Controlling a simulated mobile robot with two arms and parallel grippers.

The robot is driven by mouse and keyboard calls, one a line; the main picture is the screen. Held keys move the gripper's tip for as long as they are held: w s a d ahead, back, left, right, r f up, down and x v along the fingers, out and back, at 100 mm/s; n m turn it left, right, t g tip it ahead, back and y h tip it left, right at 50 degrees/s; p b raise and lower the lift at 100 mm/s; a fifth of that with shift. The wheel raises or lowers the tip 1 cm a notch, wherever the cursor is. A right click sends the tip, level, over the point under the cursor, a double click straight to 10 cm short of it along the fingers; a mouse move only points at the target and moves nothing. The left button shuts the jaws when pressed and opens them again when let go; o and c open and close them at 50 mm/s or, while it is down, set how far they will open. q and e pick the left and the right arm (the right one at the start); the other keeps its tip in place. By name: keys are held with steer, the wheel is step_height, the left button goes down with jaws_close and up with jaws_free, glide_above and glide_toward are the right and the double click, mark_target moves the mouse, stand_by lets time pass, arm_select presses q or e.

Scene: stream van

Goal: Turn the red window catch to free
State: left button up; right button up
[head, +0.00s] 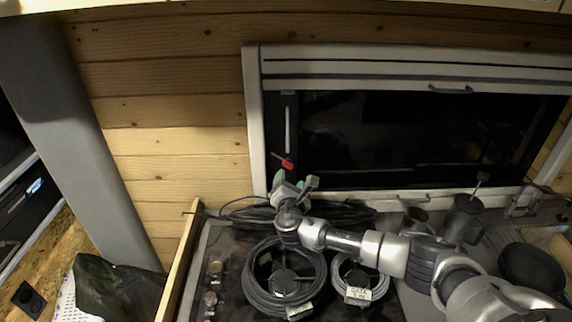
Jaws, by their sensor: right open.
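The red window catch (287,164) is a small red handle at the lower left corner of the dark window (400,135). It looks slanted, with its right end slightly lower. My right gripper (296,181) is open and empty just below the catch, with a visible gap in the picture. Whether it touches the catch in depth I cannot tell. My right arm comes in from the lower right, over the counter. My left gripper does not show.
Coiled black cables (262,297) lie on the dark counter under my arm. A dark jug (462,215), a metal mug (414,219) and a black pan (531,268) stand to the right. A wooden board edge (182,260) rises at the counter's left.

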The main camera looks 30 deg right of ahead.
mark_target(287, 167)
steer(key=x, duration=0.5)
steer(key=shift+w+a, duration=0.2)
steer(key=shift+w, duration=0.15)
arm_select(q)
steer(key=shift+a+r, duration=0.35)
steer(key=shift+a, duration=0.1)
arm_select(e)
steer(key=shift+x, duration=1)
steer(key=shift+s+d, duration=0.1)
steer(key=c, duration=0.9)
steer(key=shift+f+m+b, duration=0.2)
steer(key=shift+m+b, duration=0.3)
steer(key=shift+b, duration=0.15)
steer(key=m+b, duration=0.6)
steer(key=b, duration=0.2)
steer(key=shift+f+m, duration=0.1)
steer(key=shift+m, duration=0.2)
arm_select(q)
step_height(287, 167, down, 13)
steer(key=b, duration=0.3)
arm_select(e)
steer(key=shift+r+m, duration=0.25)
steer(key=shift+m, duration=1.35)
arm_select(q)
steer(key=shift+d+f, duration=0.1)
